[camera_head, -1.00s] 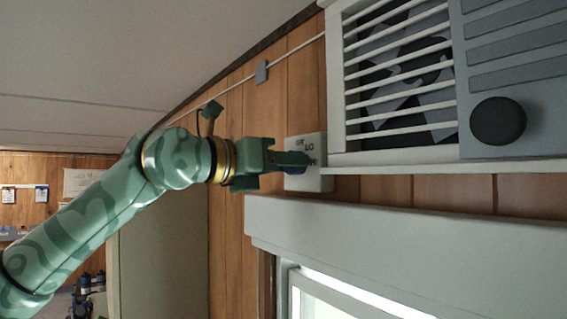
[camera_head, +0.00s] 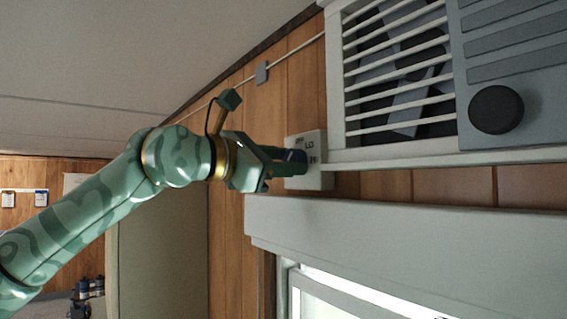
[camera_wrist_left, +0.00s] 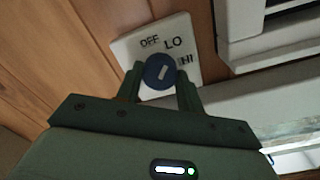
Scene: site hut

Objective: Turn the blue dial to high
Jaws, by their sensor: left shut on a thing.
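The blue dial (camera_wrist_left: 157,72) sits on a white switch plate (camera_wrist_left: 124,46) marked OFF, LO and HI. Its white mark slants up to the right in the left wrist view; I cannot tell exactly which label it meets. My left gripper (camera_head: 287,161) is shut around the dial (camera_head: 296,157), with one green finger on each side of it. In the head view the gripper is rolled about its own axis and hides most of the dial and part of the plate (camera_head: 317,176). My right gripper is not in view.
A slatted fan unit (camera_head: 400,84) with a round black knob (camera_head: 496,110) is fixed right of the plate, close to it. A pale ledge (camera_head: 390,222) runs below, above a window. A thin conduit (camera_head: 300,45) crosses the wood wall. The space left of the plate is clear.

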